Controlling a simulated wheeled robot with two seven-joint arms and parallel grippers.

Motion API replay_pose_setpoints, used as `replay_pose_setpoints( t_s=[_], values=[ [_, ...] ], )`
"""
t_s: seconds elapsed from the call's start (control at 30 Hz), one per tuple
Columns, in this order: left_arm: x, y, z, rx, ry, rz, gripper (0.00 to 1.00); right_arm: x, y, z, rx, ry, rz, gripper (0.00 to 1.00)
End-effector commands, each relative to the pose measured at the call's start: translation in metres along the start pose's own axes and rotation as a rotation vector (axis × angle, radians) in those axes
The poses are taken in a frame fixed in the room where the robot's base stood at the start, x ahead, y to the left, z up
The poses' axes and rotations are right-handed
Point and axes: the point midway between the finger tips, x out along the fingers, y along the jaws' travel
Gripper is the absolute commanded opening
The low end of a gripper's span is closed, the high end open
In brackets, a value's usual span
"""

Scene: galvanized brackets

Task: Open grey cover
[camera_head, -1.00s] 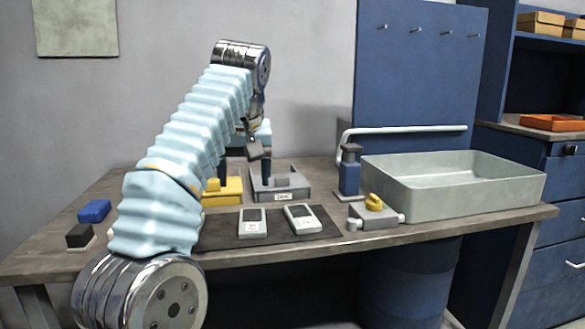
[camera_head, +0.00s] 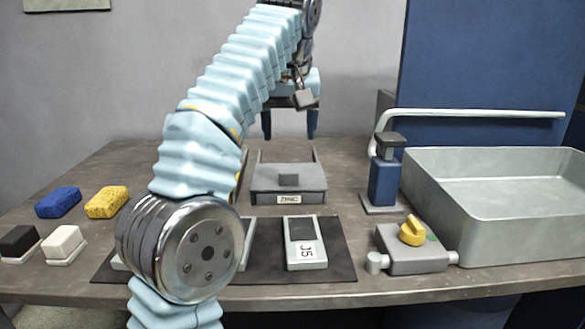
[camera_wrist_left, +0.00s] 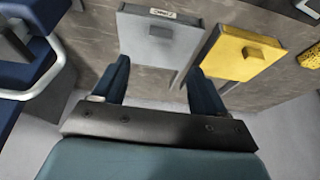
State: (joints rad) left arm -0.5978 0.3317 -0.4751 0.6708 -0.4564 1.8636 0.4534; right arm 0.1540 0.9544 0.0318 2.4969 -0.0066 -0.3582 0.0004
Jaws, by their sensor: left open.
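The grey cover (camera_head: 262,178) is the flat top of a grey box with a small dark grey knob and a white label reading ZINC. It lies flat, near the middle of the table. In the left wrist view the grey cover (camera_wrist_left: 140,45) shows from above beside a yellow one. My left gripper (camera_head: 290,128) is open and empty, beyond the cover towards the wall, with its two dark blue fingers pointing down. In the left wrist view my left gripper (camera_wrist_left: 160,70) has its fingers spread, apart from the cover. My right gripper is out of view.
A yellow cover (camera_wrist_left: 225,60) is mostly hidden behind my arm in the head view. A blue dispenser (camera_head: 383,182), a grey valve block (camera_head: 415,262) and a basin (camera_head: 490,230) stand right. A meter (camera_head: 305,250) lies on a dark mat (camera_head: 340,262). Sponges (camera_head: 106,202) lie left.

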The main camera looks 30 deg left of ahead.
Motion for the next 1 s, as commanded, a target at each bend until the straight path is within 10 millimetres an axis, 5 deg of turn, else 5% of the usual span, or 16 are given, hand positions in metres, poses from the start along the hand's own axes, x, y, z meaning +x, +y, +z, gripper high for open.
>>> replay_pose_setpoints(
  t_s=[0.5, 1.0],
  values=[
    [0.104, 0.0, 0.001, 0.002, -0.002, 0.0, 0.72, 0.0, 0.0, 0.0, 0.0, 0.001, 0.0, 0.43],
    [0.121, 0.001, 0.001, 0.001, 0.0, 0.001, 0.69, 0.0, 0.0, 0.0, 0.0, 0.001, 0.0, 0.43]
  ],
)
